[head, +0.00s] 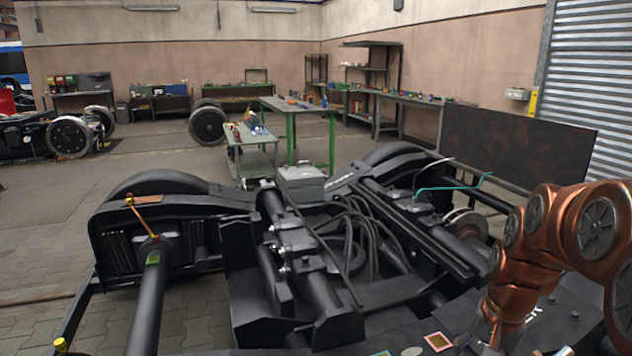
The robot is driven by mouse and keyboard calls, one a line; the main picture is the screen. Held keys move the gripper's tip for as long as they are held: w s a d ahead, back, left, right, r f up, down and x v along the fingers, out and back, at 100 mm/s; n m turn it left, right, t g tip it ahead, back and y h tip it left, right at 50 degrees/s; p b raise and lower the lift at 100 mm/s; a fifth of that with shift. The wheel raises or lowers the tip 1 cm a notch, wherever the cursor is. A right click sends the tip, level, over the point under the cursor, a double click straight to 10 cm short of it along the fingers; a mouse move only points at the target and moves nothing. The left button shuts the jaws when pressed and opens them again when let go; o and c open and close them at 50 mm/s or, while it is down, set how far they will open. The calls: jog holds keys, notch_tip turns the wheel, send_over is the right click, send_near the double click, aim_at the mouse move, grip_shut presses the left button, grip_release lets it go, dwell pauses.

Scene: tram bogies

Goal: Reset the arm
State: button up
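My copper-coloured arm (548,235) is folded at the right side of the head view. Its lower end reaches down in front of the black bogie frame (375,293). My gripper (484,338) is at the bottom edge of the view, low over the near part of the bogie. Its fingers cannot be made out, so I cannot tell whether it is open or shut, or whether it holds anything. A small square card (438,342) with a reddish middle lies on the bogie just left of the gripper.
An orange-handled tool (142,214) stands at the bogie's left side. A teal bent rod (455,186) sticks up at its right. A dark panel (515,145) stands behind the arm. A green table (300,106) and a cart (250,140) stand beyond.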

jog(key=s+a+r+n+g+p, duration=0.1)
jog(key=s+a+r+n+p, duration=0.2)
jog(key=s+a+r+p, duration=0.3)
jog(key=s+a+r+n+g+h+p, duration=0.1)
jog(key=s+a+r+n+p, duration=0.3)
jog(key=s+r+p, duration=0.6)
jog(key=s+a, duration=0.2)
jog(key=s, duration=0.2)
jog(key=shift+r+p, duration=0.25)
jog(key=shift+p, duration=0.05)
